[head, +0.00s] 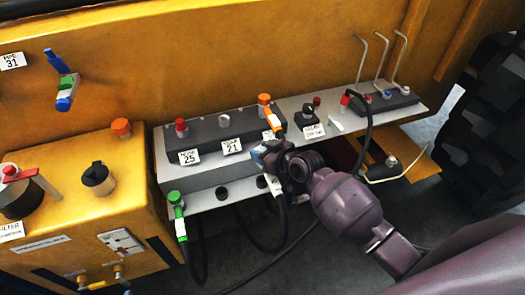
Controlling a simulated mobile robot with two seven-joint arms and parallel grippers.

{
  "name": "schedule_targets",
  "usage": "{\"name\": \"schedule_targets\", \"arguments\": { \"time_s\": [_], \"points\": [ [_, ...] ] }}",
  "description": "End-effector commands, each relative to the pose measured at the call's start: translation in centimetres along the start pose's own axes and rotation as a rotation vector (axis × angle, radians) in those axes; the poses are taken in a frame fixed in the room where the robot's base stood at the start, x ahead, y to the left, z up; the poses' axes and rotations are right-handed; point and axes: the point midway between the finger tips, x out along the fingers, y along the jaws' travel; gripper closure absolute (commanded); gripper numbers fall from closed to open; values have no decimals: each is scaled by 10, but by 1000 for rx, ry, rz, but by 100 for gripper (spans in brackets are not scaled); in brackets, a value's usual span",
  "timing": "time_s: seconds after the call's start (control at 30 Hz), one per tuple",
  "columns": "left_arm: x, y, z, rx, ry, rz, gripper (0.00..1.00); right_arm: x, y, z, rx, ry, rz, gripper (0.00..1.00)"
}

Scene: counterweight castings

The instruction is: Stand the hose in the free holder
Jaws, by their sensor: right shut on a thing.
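My right gripper (264,154) is at the front right of the dark block (219,134). It is shut on a hose whose orange and white end (273,123) sticks up above the fingers; the grip itself is mostly hidden. A black hose length (283,215) hangs below the gripper. A second hose with a green end (177,212) hangs at the left front edge of the grey shelf (205,203). Dark round fittings (222,193) sit along that front edge. I cannot tell which place is the free holder. My left gripper is not in view.
Tags 25 (189,157) and 21 (232,146) mark the block. A yellow cabinet (75,190) stands left; a tyre (488,120) is far right.

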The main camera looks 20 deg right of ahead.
Motion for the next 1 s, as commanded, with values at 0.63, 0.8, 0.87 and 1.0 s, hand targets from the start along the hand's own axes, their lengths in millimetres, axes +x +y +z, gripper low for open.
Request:
{"name": "schedule_targets", "arguments": {
  "time_s": [0.63,0.8,0.87,1.0],
  "points": [
    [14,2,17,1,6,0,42,15,0,35,-1,2,1,95],
    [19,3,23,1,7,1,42,20,0,46,0,2,0,95],
    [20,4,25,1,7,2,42,21,0,49,0,2,0,95],
    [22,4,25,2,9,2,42,22,0,52,0,2,0,95]
  ]
}}
